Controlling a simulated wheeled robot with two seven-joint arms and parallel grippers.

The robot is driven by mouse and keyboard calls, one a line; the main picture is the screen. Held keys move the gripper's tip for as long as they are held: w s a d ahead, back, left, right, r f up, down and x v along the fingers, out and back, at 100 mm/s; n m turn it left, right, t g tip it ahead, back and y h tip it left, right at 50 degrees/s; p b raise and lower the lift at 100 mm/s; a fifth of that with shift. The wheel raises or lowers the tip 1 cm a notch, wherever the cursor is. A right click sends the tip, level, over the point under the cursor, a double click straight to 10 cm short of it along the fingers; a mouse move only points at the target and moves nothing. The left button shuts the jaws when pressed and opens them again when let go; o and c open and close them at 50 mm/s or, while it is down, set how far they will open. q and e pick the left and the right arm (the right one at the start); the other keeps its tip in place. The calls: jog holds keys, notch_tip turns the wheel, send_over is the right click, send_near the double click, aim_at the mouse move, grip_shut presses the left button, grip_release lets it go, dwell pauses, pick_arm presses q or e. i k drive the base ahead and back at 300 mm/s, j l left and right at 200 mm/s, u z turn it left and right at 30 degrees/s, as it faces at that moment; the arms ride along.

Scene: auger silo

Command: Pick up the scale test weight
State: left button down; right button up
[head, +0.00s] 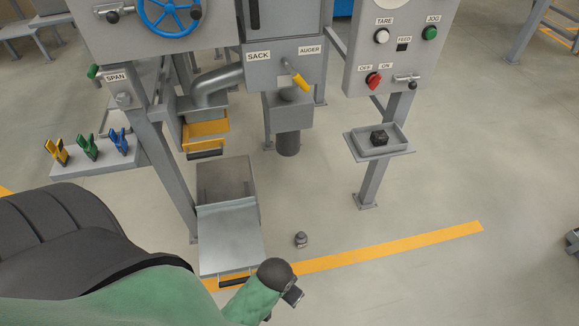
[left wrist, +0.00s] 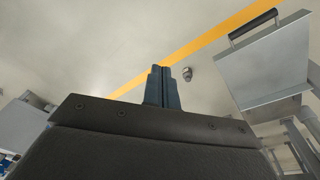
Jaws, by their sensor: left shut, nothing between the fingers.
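A small grey weight with a knob on top (head: 301,240) stands upright on the floor, just right of the grey tray of the machine and near the orange floor line. It also shows in the left wrist view (left wrist: 187,74), just right of my left gripper's fingertips (left wrist: 163,72). Those fingers are shut together with nothing between them, and the weight looks apart from them. In the head view my green left arm comes in from the lower left; its fingers cannot be made out clearly there. My right gripper is in neither view.
The sloping grey tray (head: 230,235) with a handle stands left of the weight. Coloured clips (head: 88,147) sit on a ledge at left. The floor right of the weight is clear.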

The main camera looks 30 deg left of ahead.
aim_at(301, 238)
jog(key=k+l+u, duration=0.25)
jog(key=u, duration=0.2)
jog(key=k+l+u, duration=0.3)
jog(key=u, duration=0.15)
jog(key=i+l, duration=0.15)
jog(key=l, duration=0.25)
jog(key=i+l, duration=0.15)
jog(key=l, duration=0.2)
jog(key=i+l, duration=0.2)
jog(key=l, duration=0.2)
jog(key=i+l, duration=0.15)
jog(key=l, duration=0.2)
jog(key=i+l, duration=0.15)
jog(key=l, duration=0.25)
jog(key=i+l, duration=0.15)
jog(key=l, duration=0.25)
jog(key=u, duration=0.05)
